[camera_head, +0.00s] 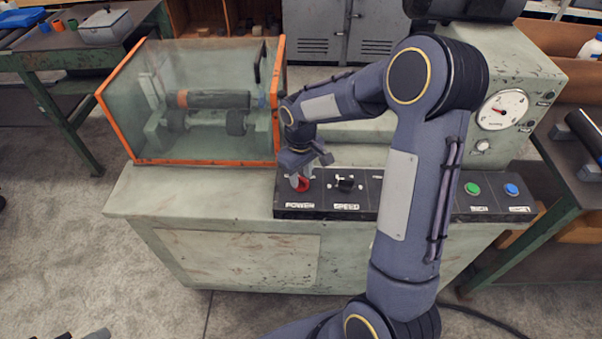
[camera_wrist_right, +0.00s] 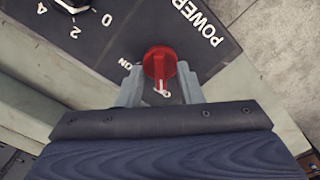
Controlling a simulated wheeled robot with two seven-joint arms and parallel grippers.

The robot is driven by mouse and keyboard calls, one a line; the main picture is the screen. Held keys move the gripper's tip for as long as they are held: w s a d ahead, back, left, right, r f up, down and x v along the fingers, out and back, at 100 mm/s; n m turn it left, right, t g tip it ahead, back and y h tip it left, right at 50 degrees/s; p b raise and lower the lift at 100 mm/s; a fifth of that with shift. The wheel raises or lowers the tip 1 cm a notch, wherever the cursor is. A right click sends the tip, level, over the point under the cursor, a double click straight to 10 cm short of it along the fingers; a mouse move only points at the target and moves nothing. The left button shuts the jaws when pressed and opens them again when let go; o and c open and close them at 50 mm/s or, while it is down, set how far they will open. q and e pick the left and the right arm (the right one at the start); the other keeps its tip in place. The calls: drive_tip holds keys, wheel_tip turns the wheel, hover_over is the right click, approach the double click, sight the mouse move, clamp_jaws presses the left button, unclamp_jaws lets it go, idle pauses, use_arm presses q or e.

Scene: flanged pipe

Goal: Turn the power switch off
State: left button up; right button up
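The power switch (camera_head: 302,185) is a red knob at the left end of the dark control panel, above the POWER label. In the right wrist view the red knob (camera_wrist_right: 159,62) has its white mark pointing away from ON, toward a partly hidden label beginning with O. My right gripper (camera_wrist_right: 160,80) has one finger on each side of the knob, close to its edges. Whether the fingers press on it cannot be told. In the head view, my right gripper (camera_head: 300,172) is right over the knob. A cut-off grey part at the bottom left edge may be my left gripper (camera_head: 82,335).
A black SPEED dial (camera_head: 346,184) sits just right of the power switch. Green (camera_head: 472,189) and blue (camera_head: 511,189) buttons are at the panel's right end. An orange-framed clear guard (camera_head: 100,90) stands to the left. My right arm hides the panel's middle.

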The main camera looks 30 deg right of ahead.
sight(301, 178)
drive_tip(key=shift+r, duration=3.9)
drive_tip(key=shift+s, duration=0.1)
drive_tip(key=s+a+r+m+t+y, duration=0.2)
drive_tip(key=s+a, duration=0.1)
drive_tip(key=s, duration=0.8)
drive_tip(key=s+a+r+m+t+y, duration=0.1)
drive_tip(key=s+a+r+m+t, duration=0.1)
drive_tip(key=s, duration=0.9)
drive_tip(key=shift+s+a+r+t+y, duration=0.15)
drive_tip(key=shift+a+r+t+y, duration=0.35)
drive_tip(key=shift+a+t, duration=0.45)
drive_tip(key=shift+a, duration=0.1)
